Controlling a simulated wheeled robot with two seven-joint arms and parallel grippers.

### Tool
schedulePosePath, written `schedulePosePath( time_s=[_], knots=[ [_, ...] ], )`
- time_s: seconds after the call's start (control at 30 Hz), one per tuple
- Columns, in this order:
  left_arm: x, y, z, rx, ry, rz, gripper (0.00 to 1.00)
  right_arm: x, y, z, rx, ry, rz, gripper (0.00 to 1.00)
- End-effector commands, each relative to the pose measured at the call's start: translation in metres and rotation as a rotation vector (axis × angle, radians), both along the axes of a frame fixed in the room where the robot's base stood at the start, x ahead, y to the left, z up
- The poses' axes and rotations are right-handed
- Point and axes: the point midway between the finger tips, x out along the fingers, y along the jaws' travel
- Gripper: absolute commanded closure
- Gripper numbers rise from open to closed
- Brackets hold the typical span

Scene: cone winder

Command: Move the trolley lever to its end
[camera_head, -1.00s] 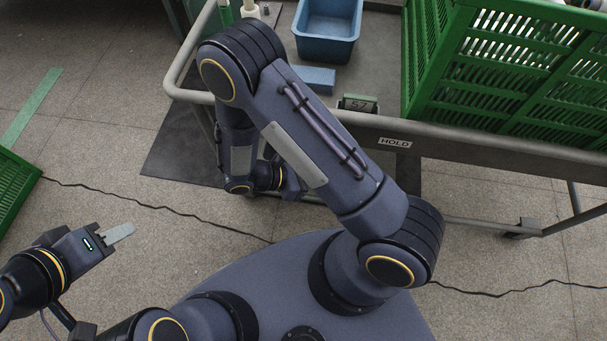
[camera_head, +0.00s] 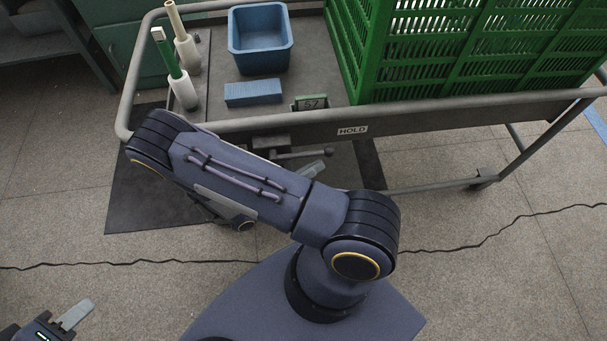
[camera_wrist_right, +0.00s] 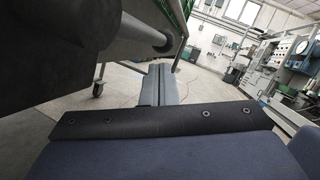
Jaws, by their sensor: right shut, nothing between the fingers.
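The trolley lever (camera_head: 303,154) is a dark bar with a round knob at its right end, under the front rail of the trolley (camera_head: 440,119). It reaches right from a dark block. In the right wrist view a thick dark bar with a rounded end, seemingly the lever (camera_wrist_right: 120,32), lies close at upper left. My right gripper (camera_head: 315,169) is shut and empty, just below the lever in the head view; its fingers also show in the wrist view (camera_wrist_right: 160,84). Whether they touch the lever I cannot tell. My left gripper (camera_head: 76,314) is at the lower left, far from the trolley.
The trolley carries a blue bin (camera_head: 260,62), a blue block (camera_head: 253,93), a small display (camera_head: 311,103), two bobbins on pegs and a green crate (camera_head: 400,60). A HOLD label (camera_head: 352,130) is on its front. A dark mat (camera_head: 140,190) lies below. Floor in front is clear.

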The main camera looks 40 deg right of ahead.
Motion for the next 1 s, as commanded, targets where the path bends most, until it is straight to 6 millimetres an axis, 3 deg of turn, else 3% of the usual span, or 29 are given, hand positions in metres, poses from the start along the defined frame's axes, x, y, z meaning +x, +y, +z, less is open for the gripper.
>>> schedulePosePath(
  time_s=[0.5,0.87,1.0],
  knots=[
    [0.0,0.0,-0.0009,0.0,0.0,0.0,0.64,-0.0021,-0.004,0.0117,-0.098,0.066,0.0,1.0],
    [0.0,0.0,-0.0011,0.0,0.0,0.0,0.64,-0.0022,-0.0039,0.0112,-0.097,0.066,-0.001,1.0],
    [0.0,0.0,-0.0084,0.0,0.0,0.0,0.64,-0.0042,-0.0032,0.0024,-0.097,0.066,-0.002,1.0]
  ],
)
